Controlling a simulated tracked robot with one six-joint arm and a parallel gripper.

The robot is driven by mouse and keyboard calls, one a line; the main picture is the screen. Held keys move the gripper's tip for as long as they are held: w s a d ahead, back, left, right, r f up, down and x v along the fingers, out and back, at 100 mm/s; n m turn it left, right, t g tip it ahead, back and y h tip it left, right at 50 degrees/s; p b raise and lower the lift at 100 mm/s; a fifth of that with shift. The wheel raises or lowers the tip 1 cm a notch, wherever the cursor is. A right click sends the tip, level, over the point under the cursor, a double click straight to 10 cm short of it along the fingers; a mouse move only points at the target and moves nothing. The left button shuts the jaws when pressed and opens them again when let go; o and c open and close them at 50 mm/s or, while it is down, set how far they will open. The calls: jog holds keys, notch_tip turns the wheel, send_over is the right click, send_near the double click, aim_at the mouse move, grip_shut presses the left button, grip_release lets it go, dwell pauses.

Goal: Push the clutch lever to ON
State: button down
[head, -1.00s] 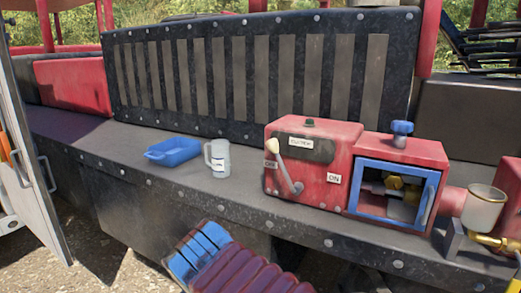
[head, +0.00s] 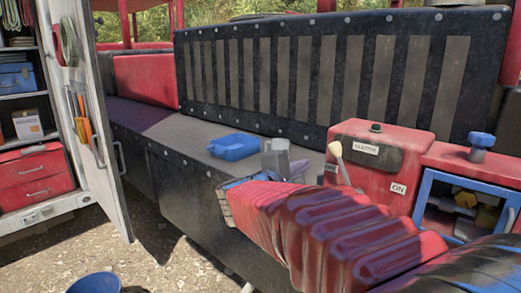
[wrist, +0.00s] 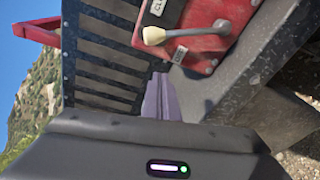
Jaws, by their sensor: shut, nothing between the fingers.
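The red clutch box (head: 378,145) is at the right in the head view, with a dark CLUTCH plate (head: 374,152). The clutch lever (head: 336,151) has a cream knob and tilts up and left, on the OFF side. The ON label (head: 398,188) is at the lower right of the box face. In the wrist view the lever (wrist: 180,33) lies sideways near the top, beside the OFF label (wrist: 179,55). My gripper (wrist: 158,83) is shut and empty, just left of the box and apart from the lever. My arm hides the lower part of the box.
A blue tray (head: 234,147) lies on the ledge. A grey shape (head: 276,157) stands beside it; I cannot tell mug from gripper there. A valve housing with a blue frame (head: 424,188) adjoins the box at right. An open cabinet door (head: 92,120) stands at left.

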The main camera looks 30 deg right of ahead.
jog(key=shift+w+d+r+n+t+h, duration=0.1)
jog(key=shift+w+r+n+t+h, duration=0.25)
jog(key=shift+w+r, duration=0.35)
jog(key=shift+w+d+f, duration=0.1)
jog(key=shift+f, duration=0.1)
jog(key=d, duration=0.9)
jog(key=shift+w+r, duration=0.35)
jog(key=shift+d, duration=0.1)
